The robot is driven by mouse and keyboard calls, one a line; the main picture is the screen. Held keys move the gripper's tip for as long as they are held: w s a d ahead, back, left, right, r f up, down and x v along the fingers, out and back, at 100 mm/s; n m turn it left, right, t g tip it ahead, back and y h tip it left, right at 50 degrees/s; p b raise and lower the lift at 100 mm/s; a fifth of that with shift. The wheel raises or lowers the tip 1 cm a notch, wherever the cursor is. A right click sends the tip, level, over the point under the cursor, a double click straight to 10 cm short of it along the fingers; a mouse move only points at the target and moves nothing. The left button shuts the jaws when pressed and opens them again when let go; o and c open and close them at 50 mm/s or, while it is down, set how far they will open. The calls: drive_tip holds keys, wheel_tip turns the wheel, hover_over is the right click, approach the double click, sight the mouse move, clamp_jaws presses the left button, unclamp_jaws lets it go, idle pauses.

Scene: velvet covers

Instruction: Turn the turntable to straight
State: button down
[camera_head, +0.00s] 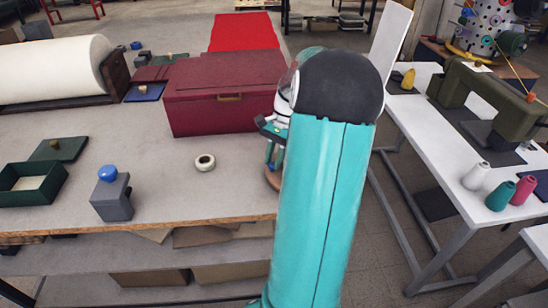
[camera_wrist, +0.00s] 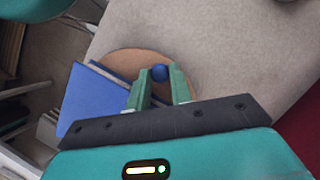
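The turntable is a round brown disc (camera_wrist: 122,56) at the table's edge in the wrist view. Only a sliver of the turntable (camera_head: 271,179) shows in the head view, beside my arm. A flat blue box-like piece (camera_wrist: 92,100) with a pale edge lies on it, at a slant to the table edge. A round blue knob (camera_wrist: 160,72) stands on the disc. My gripper (camera_wrist: 161,78) is open, its green fingers on either side of the knob. Contact with the knob cannot be told. My arm hides most of the turntable in the head view.
A dark red box (camera_head: 222,110) stands behind on the table (camera_head: 150,140). A white sewing table (camera_head: 425,105) stands right across a floor gap.

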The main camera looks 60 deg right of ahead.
drive_tip(key=shift+a+n, duration=0.15)
drive_tip(key=shift+n, duration=0.15)
drive_tip(key=shift+s+a+n+g, duration=0.4)
drive_tip(key=shift+s+n, duration=0.1)
drive_tip(key=shift+n, duration=0.5)
drive_tip(key=shift+s+a+n+g, duration=0.35)
drive_tip(key=shift+s+n+g, duration=0.1)
drive_tip(key=shift+n, duration=0.55)
drive_tip(key=shift+s+a+n+g+h, duration=0.3)
drive_tip(key=shift+s+n, duration=0.3)
drive_tip(key=shift+n, duration=0.5)
drive_tip(key=shift+s+a+n+g+h, duration=0.15)
drive_tip(key=shift+s+n+g+h, duration=0.35)
drive_tip(key=shift+n, duration=0.6)
drive_tip(key=shift+s+r+n+g+h, duration=0.1)
drive_tip(key=shift+s+n+g+h, duration=0.15)
drive_tip(key=shift+s+n, duration=0.65)
drive_tip(key=shift+s+n+g+h, duration=0.1)
drive_tip(key=shift+s+n+h, duration=0.3)
drive_tip(key=shift+n, duration=0.8)
drive_tip(key=shift+s+d+n+g+h, duration=0.15)
drive_tip(key=shift+s+d+n+h, duration=0.2)
drive_tip(key=shift+s+n, duration=0.6)
drive_tip(key=shift+s+d+n+g+h, duration=0.15)
drive_tip(key=shift+s+d+n+h, duration=0.25)
drive_tip(key=shift+n, duration=0.95)
drive_tip(key=shift+s, duration=0.1)
drive_tip(key=c, duration=1.6)
unclamp_jaws()
drive_tip(key=shift+a, duration=0.1)
